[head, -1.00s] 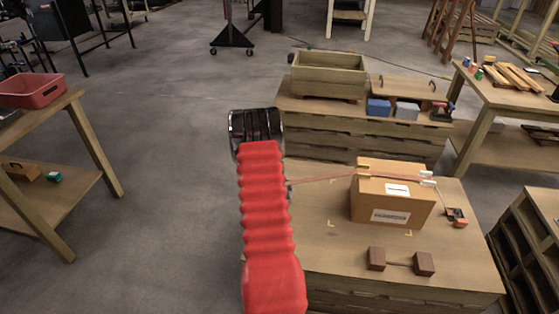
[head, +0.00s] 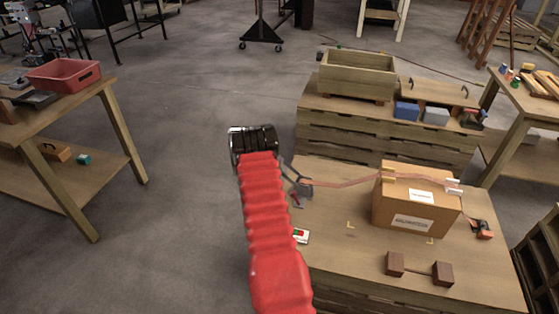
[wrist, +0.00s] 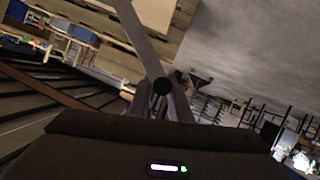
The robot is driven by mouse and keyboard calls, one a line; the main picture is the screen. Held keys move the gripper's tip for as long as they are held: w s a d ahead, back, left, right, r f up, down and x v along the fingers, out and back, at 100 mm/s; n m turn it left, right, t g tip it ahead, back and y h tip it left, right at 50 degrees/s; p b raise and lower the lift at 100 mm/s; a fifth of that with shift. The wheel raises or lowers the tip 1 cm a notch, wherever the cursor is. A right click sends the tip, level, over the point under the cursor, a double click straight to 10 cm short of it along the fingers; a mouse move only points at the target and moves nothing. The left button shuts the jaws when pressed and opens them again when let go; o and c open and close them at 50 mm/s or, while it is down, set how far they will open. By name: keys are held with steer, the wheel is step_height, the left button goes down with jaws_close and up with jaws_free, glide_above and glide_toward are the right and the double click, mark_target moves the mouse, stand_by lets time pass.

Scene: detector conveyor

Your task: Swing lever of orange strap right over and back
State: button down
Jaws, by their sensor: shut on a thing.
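A cardboard box (head: 412,205) sits on the pallet table, with a thin orange-pink strap (head: 345,183) running over its top. The strap's left end reaches a grey metal piece (head: 302,188) beside my red-sleeved arm. At the right of the box is a small orange and black piece (head: 481,229). In the wrist view my gripper (wrist: 165,95) is shut on a flat grey bar, the lever (wrist: 138,35), which runs up and left out of the picture. In the head view my arm hides most of the gripper.
Two brown blocks joined by a rod (head: 419,268) lie in front of the box. A wooden crate (head: 357,75) stands behind. A red bin (head: 63,75) is on the left table. Open floor lies left.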

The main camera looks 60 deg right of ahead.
steer(key=shift+s+d+f, duration=0.15)
steer(key=shift+d+f, duration=0.05)
steer(key=shift+f, duration=0.05)
steer(key=c, duration=1.8)
jaws_free()
steer(key=shift+c, duration=0.2)
steer(key=shift+o, duration=1)
steer(key=shift+a, duration=0.15)
steer(key=v, duration=1.3)
steer(key=shift+a, duration=0.3)
